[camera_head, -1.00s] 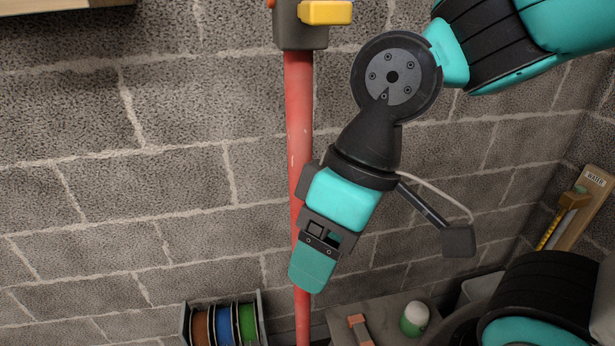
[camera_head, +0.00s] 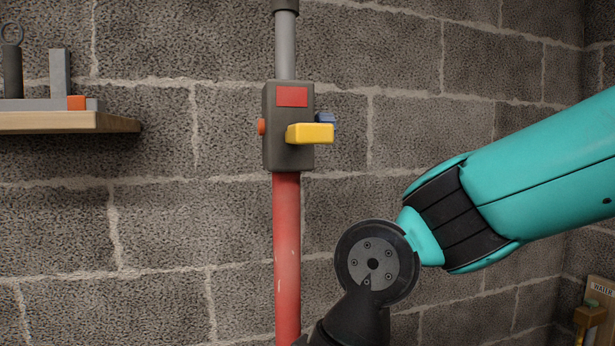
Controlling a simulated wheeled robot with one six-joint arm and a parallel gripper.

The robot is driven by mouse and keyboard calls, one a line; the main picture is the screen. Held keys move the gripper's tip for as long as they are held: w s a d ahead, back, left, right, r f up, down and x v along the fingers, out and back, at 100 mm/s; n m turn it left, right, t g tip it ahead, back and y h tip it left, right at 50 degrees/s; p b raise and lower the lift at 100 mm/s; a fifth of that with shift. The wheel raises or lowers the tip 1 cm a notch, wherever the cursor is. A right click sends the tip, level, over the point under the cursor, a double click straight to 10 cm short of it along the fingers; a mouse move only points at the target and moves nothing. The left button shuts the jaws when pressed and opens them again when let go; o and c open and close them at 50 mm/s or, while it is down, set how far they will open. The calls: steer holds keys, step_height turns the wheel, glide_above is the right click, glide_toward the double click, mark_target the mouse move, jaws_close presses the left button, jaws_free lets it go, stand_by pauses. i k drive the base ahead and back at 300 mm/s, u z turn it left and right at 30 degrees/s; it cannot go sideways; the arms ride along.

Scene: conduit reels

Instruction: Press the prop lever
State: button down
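The prop is an upright pole with a red lower tube (camera_head: 286,255) and a grey upper tube (camera_head: 285,50). A dark grey housing (camera_head: 284,150) joins them, with a red patch on its front. A yellow lever (camera_head: 310,133) sticks out from the housing's front right. A blue piece (camera_head: 325,117) shows just behind it, and an orange knob (camera_head: 261,127) is on the left side. My arm reaches in from the right, below the lever, and its wrist is apart from the lever. My gripper is below the picture's lower edge, out of sight.
A wooden shelf (camera_head: 65,122) with grey items and an orange block is on the wall at left. A block wall (camera_head: 150,230) stands behind the prop. A wooden board with a yellow-handled item (camera_head: 590,315) is at lower right. The space around the lever is clear.

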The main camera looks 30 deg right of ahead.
mark_target(297, 133)
steer(key=u, duration=0.25)
steer(key=k, duration=0.9)
steer(key=z, duration=0.15)
